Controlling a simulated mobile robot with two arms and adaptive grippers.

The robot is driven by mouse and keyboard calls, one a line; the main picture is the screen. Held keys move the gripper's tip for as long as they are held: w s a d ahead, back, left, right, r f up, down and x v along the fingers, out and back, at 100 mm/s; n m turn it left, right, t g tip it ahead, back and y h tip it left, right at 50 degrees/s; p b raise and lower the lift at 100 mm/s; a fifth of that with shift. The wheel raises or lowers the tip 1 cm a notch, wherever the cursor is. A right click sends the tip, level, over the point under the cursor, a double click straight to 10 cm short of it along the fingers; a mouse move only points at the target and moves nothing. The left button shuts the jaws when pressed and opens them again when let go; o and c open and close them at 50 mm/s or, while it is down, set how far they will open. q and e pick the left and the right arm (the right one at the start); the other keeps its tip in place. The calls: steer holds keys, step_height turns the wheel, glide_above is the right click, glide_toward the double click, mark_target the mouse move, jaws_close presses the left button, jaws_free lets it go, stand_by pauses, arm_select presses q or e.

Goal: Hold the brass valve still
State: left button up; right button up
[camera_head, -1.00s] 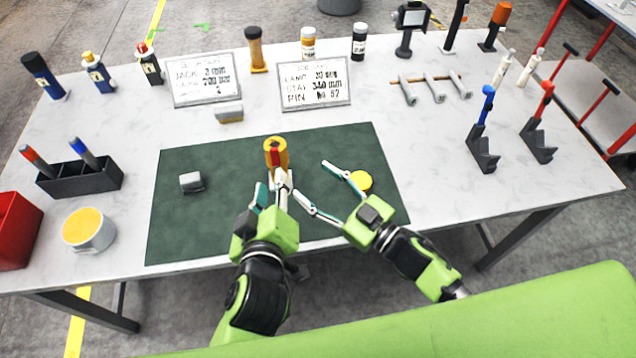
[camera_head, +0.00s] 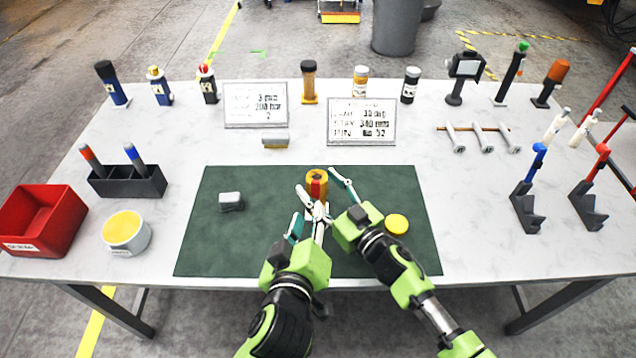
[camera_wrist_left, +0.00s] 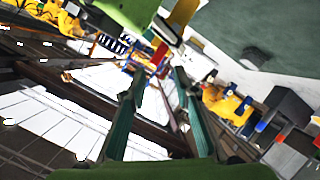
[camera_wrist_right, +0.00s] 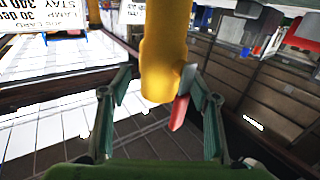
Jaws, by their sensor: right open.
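The brass valve (camera_head: 317,178), with a red lever, stands upright near the middle of the dark green mat (camera_head: 240,245). My right gripper (camera_head: 316,181) is open with its fingers on either side of the valve. In the right wrist view the yellow valve body (camera_wrist_right: 160,60) is between the spread fingers, with gaps at both sides. My left gripper (camera_head: 311,211) is just in front of the valve, fingers partly apart. In the left wrist view the red lever (camera_wrist_left: 158,54) shows beyond its fingertips, and I see nothing held. The fingers overlap and hide the valve's base.
On the mat are a grey block (camera_head: 230,202) and a yellow disc (camera_head: 397,224). A red bin (camera_head: 42,220), a yellow-topped tin (camera_head: 126,232) and a pen holder (camera_head: 130,183) stand left. Two signs (camera_head: 255,104) (camera_head: 361,122) stand behind. Tool stands (camera_head: 528,205) are at right.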

steer(key=shift+w+a, duration=0.35)
steer(key=shift+w, duration=0.15)
